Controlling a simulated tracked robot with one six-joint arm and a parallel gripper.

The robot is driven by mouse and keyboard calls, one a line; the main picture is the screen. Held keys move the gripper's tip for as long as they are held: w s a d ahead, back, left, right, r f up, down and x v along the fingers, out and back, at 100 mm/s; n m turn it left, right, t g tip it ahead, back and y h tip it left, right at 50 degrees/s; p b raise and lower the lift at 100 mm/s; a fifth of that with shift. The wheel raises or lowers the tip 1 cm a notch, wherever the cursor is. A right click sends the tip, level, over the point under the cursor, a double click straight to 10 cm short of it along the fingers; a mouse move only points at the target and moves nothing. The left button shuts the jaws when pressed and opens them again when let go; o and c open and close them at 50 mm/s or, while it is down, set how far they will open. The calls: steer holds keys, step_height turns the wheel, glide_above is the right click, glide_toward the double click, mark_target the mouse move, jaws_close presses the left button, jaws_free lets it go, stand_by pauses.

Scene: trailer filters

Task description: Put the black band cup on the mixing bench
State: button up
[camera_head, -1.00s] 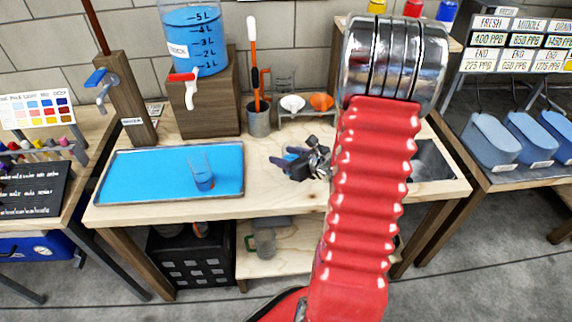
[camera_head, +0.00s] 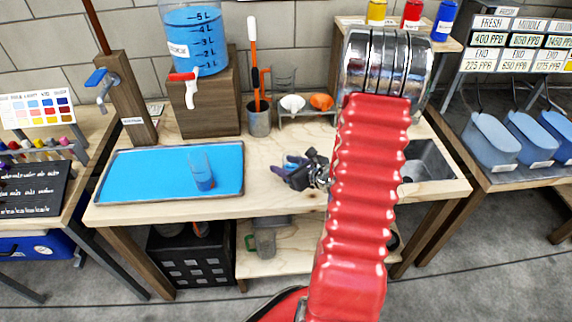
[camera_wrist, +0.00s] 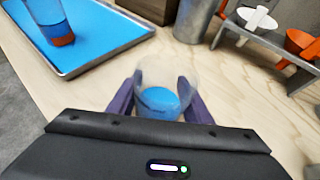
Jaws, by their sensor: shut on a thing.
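My gripper (camera_head: 284,174) is over the middle of the wooden bench (camera_head: 262,197), right of the blue tray. In the wrist view its two dark purple fingers (camera_wrist: 160,106) are shut on a clear cup (camera_wrist: 178,72), one on each side. The cup looks upright, with a blue bottom and a small dark mark low on its wall. I cannot make out a full black band. In the head view the cup (camera_head: 292,159) is mostly hidden behind the gripper. I cannot tell whether its base touches the bench top.
A blue tray (camera_head: 125,177) at left holds another clear cup (camera_head: 203,178) with an orange base. Behind stand a dispenser on a wooden block (camera_head: 212,110), a metal pot (camera_head: 259,120) and a rack with white and orange scoops (camera_head: 321,102). A sink (camera_head: 430,163) is at right.

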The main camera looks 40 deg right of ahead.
steer(key=o, duration=1.2)
steer(key=shift+s+r, duration=0.2)
steer(key=shift+s, duration=0.1)
steer(key=v, duration=1.1)
steer(key=shift+s, duration=0.2)
